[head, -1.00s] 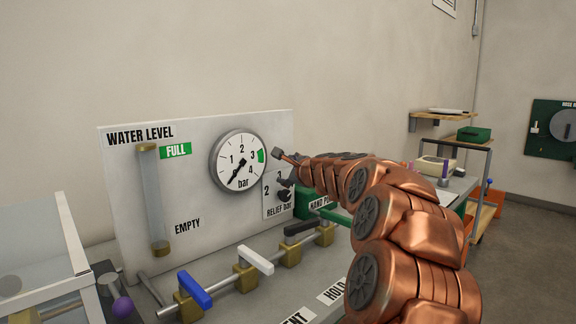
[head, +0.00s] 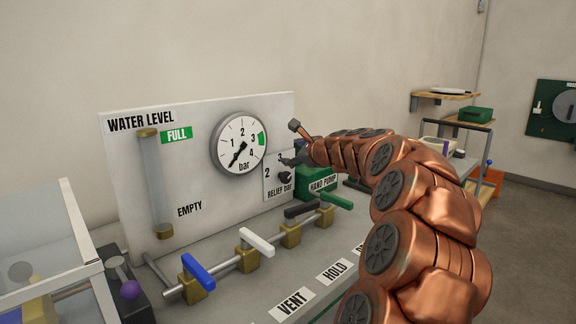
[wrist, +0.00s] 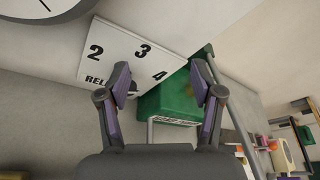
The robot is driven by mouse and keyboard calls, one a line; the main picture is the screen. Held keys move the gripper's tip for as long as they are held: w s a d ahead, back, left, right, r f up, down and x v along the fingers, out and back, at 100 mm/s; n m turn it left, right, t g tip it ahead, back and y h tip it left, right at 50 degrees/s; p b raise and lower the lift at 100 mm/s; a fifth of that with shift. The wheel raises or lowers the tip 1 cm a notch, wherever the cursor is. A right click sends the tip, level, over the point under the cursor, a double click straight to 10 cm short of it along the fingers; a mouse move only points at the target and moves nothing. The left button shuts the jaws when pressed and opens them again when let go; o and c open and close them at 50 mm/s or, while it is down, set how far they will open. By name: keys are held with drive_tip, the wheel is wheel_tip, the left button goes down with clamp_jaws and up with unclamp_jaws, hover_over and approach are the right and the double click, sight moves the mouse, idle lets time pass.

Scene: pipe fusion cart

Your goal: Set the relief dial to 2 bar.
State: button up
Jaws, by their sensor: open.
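The relief dial is a dark knob (head: 285,178) on a white plate (head: 268,188) marked "RELIEF bar", low on the right of the panel. The numbers 2 and 3 show there. In the wrist view the plate (wrist: 122,48) shows 2, 3 and 4, and the knob is mostly hidden behind the left finger. I cannot tell where its pointer stands. My gripper (head: 295,145) is open and empty, in front of the plate's upper right. In the wrist view its two fingers (wrist: 162,78) are spread, the left over the plate's lower edge, the right over the green pump.
A pressure gauge (head: 239,143) has its needle at lower left. A green hand pump (head: 318,181) stands close right of the plate. Blue (head: 197,267), white (head: 257,242), black and green valve handles line the bench below. A clear-sided box (head: 45,245) stands at left.

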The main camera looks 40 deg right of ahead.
sight(288, 178)
drive_tip(key=s+f+m+y+p, duration=0.3)
drive_tip(key=s+f+m+p, duration=0.1)
drive_tip(key=s+f+m, duration=0.15)
drive_tip(key=shift+g, duration=0.4)
drive_tip(key=shift+a+x, duration=0.2)
drive_tip(key=shift+x, duration=1.9)
drive_tip(key=shift+a+x, duration=0.15)
drive_tip(key=shift+x, duration=1.95)
drive_tip(key=c, duration=1.1)
drive_tip(key=shift+c, duration=0.2)
